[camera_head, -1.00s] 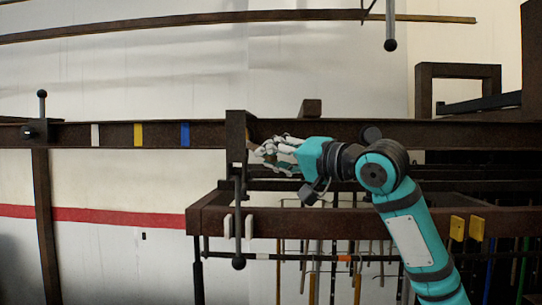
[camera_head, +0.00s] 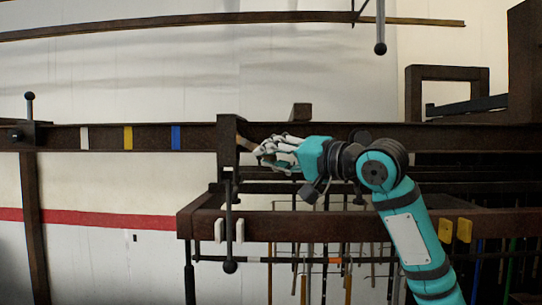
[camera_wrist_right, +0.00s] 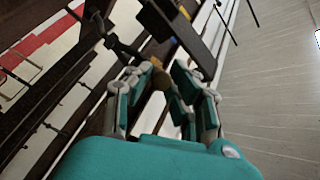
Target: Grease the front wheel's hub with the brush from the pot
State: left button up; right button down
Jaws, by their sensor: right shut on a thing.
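My right gripper (camera_head: 261,149) is beside the dark upright block (camera_head: 228,150) on the long brown rail. Its fingers are closed around a small tan piece (camera_head: 245,143), which reaches from the fingertips towards the block. In the right wrist view the fingers (camera_wrist_right: 160,88) point up at dark beams, with a yellowish-tan bit (camera_wrist_right: 157,63) at their tips. The piece is mostly hidden, so I cannot tell whether it is the brush or whether it touches the block. I can make out no wheel, hub or pot. My left gripper is out of view.
The brown rail (camera_head: 105,138) carries white, yellow and blue marks. A lower beam (camera_head: 330,225) runs under my right arm, with two yellow plates (camera_head: 455,230) and several thin rods hanging below. A ball-ended rod (camera_head: 380,45) hangs above. The wall (camera_head: 310,70) behind is bare.

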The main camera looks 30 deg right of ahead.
jog(key=shift+s+a+b, duration=0.15)
jog(key=shift+s+a, duration=0.6)
jog(key=shift+s, duration=0.35)
jog(key=shift+s+a+b, duration=0.15)
jog(key=shift+s+a, duration=0.55)
jog(key=shift+s, duration=0.35)
jog(key=shift+s+a, duration=0.3)
jog(key=shift+s, duration=0.3)
jog(key=shift+s+a, duration=0.3)
jog(key=shift+s, duration=0.25)
jog(key=shift+a+f, duration=0.1)
